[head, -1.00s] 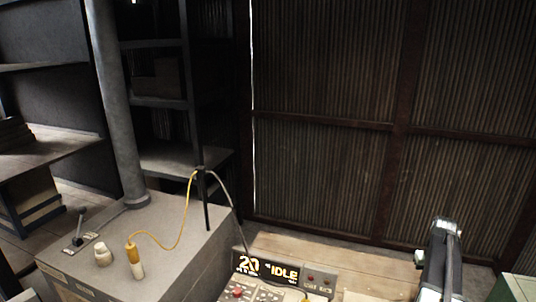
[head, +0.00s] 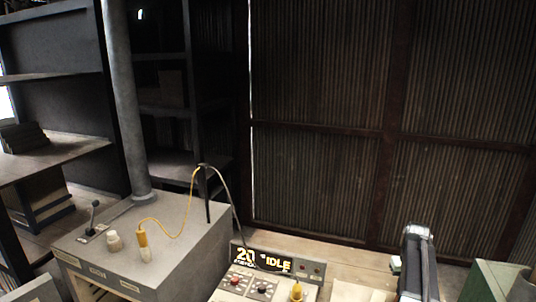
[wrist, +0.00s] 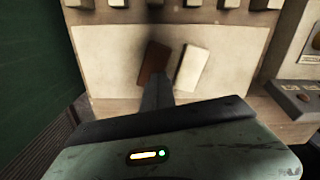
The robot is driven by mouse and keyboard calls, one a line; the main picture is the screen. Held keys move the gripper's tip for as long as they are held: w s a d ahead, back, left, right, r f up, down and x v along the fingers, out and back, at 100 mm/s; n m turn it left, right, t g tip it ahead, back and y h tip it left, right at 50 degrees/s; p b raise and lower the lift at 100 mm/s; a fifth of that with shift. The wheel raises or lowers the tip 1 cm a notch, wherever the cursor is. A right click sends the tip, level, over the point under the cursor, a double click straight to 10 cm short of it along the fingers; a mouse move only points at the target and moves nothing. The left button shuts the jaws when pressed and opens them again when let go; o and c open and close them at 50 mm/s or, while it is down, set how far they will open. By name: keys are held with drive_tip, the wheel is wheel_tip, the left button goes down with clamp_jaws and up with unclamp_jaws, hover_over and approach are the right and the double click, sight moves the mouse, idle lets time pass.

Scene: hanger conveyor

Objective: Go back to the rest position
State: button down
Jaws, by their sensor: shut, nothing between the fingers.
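My arm (head: 418,265) rises at the lower right of the head view; its gripper end cannot be made out there. In the wrist view my gripper (wrist: 158,76) shows as a narrow dark shape with its fingers together. It is in front of a pale panel (wrist: 105,65), with no object visible in its grip. A brown piece (wrist: 154,62) and a cream piece (wrist: 192,68) lie side by side on the panel, beyond the fingertips. I cannot tell how far the fingertips are from them.
Further left is a grey cabinet (head: 185,240) with a lever, a cream knob and a yellow-cabled plug. A green box (head: 492,281) is close at the right. A corrugated wall (head: 320,180) closes the back.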

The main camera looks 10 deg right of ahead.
drive_tip(key=w+a+f+n+b, duration=0.1)
drive_tip(key=w+a, duration=0.1)
drive_tip(key=a, duration=0.5)
drive_tip(key=w+a+f+n+b, duration=0.1)
drive_tip(key=w+a, duration=0.2)
drive_tip(key=a, duration=0.5)
drive_tip(key=s+a+f+n, duration=0.1)
drive_tip(key=a, duration=0.7)
drive_tip(key=s+a+f+n+b, duration=0.1)
drive_tip(key=s+a, duration=0.1)
drive_tip(key=a, duration=0.6)
drive_tip(key=s+a+n+b, duration=0.1)
drive_tip(key=a, duration=0.7)
drive_tip(key=shift+s+a+f, duration=0.1)
drive_tip(key=shift+s+f, duration=0.3)
drive_tip(key=s+a, duration=0.3)
drive_tip(key=shift+f+b, duration=0.1)
drive_tip(key=shift+b, duration=0.3)
drive_tip(key=shift+s+m, duration=0.4)
drive_tip(key=shift+s, duration=0.45)
drive_tip(key=shift+s+d+m, duration=0.1)
drive_tip(key=shift+s+m, duration=0.1)
drive_tip(key=shift+m, duration=0.2)
drive_tip(key=shift+w, duration=0.2)
drive_tip(key=shift+w+a, duration=0.1)
drive_tip(key=shift+a, duration=0.1)
